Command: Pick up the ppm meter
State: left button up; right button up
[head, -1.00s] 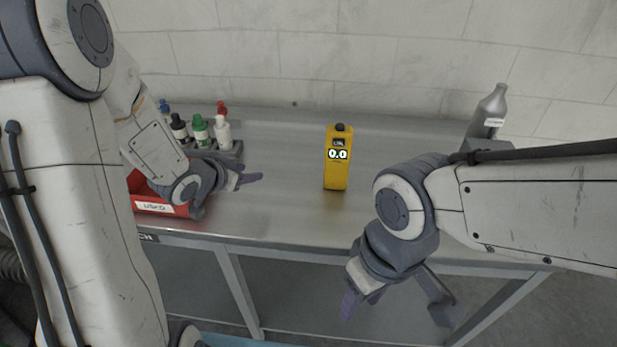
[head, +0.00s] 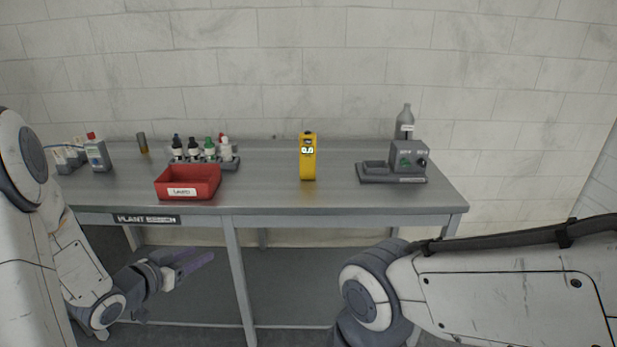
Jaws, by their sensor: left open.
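The ppm meter (head: 308,167) is a yellow upright handheld box with a dark top and a lit display reading 0.0. It stands on the metal bench, right of the red bin, with clear surface around it. My left gripper (head: 200,262) is open and empty, low at the left, in front of the bench and below its top, well apart from the meter. My right arm comes in at the lower right, but its gripper is below the picture edge.
The bench (head: 270,192) holds a red bin (head: 190,185), a rack of small bottles (head: 202,153) behind it, and a grey device (head: 395,165) at the right with a grey bottle (head: 405,123) behind.

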aim_at(307, 152)
jog(key=k, duration=0.45)
jog(key=z, duration=1.8)
jog(key=i, duration=2.4)
jog(key=u, duration=2.45)
jog(key=i, duration=1.05)
